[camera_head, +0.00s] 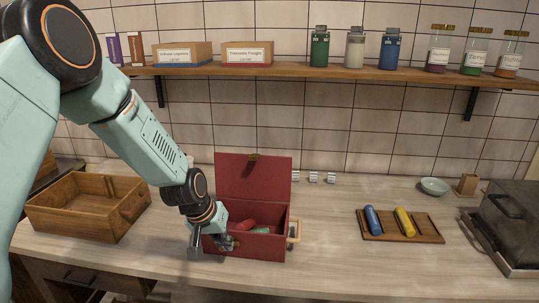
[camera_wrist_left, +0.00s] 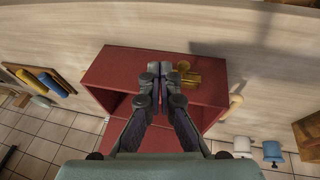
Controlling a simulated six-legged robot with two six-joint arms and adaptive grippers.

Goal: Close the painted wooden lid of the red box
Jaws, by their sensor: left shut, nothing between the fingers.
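The red box (camera_head: 262,246) stands on the counter, and its painted red lid (camera_head: 252,178) is raised upright at the back. A brass clasp (camera_head: 253,157) sits on the lid's top edge. A red roller (camera_head: 244,225) and a green one (camera_head: 261,230) lie inside. My left gripper (camera_wrist_left: 155,78) is shut and empty, close to the box's front-left part and well below the lid's top edge. In the left wrist view its fingers overlap the red box (camera_wrist_left: 112,68) beside a brass fitting (camera_wrist_left: 188,76); whether they touch it I cannot tell. My right gripper is not in view.
A wooden crate (camera_head: 70,222) stands left of the box. A wooden tray (camera_head: 420,236) with a blue roller (camera_head: 372,220) and a yellow roller (camera_head: 404,222) lies to the right. A metal container (camera_head: 511,222) is at far right. A shelf (camera_head: 300,75) hangs above.

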